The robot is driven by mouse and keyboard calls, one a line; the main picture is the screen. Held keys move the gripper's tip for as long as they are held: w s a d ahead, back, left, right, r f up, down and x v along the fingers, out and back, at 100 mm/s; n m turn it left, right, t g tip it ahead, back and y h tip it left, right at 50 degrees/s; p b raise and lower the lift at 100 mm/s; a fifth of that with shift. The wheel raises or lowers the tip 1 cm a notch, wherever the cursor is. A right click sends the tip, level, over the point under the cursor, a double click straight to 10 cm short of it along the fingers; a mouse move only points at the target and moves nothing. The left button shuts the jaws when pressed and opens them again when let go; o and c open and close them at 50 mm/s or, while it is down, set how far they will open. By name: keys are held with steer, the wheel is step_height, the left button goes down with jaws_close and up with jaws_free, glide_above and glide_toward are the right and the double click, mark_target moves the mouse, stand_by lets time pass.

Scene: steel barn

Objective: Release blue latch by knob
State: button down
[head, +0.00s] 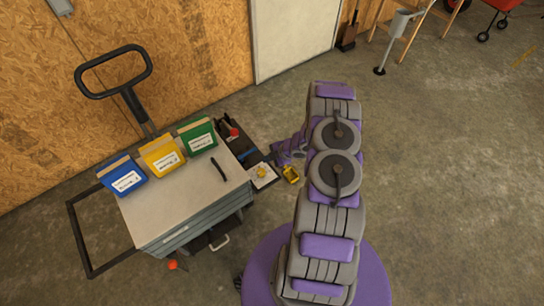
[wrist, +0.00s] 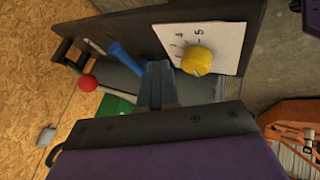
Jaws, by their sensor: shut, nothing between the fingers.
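The blue latch (wrist: 127,58) is a bright blue bar on the dark panel (wrist: 180,18). It also shows small in the head view (head: 247,155), at the cart's right end. A yellow round knob (wrist: 197,60) sits on a white numbered dial plate (wrist: 222,45) to the latch's right. My gripper (wrist: 158,68) is shut and empty, its fingers between the latch and the yellow knob in the wrist view. I cannot tell whether the fingers touch the latch. The latch's lower end is partly hidden near the fingers.
A red ball knob (wrist: 88,84) stands left of the latch. The cart top (head: 185,200) carries blue (head: 125,178), yellow (head: 161,155) and green (head: 198,136) bins and a black handle (head: 219,170). A plywood wall (head: 120,60) is behind. Concrete floor (head: 440,180) is open at right.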

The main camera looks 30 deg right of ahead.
mark_target(247, 154)
steer(key=b+x, duration=0.1)
steer(key=x, duration=0.4)
steer(key=shift+w, duration=0.2)
steer(key=shift+w+r, duration=0.2)
steer(key=shift+w, duration=0.35)
steer(key=shift+w+r, duration=0.15)
steer(key=shift+w, duration=0.4)
steer(key=shift+w+r+b, duration=0.2)
steer(key=shift+w+b, duration=0.15)
steer(key=shift+w, duration=0.3)
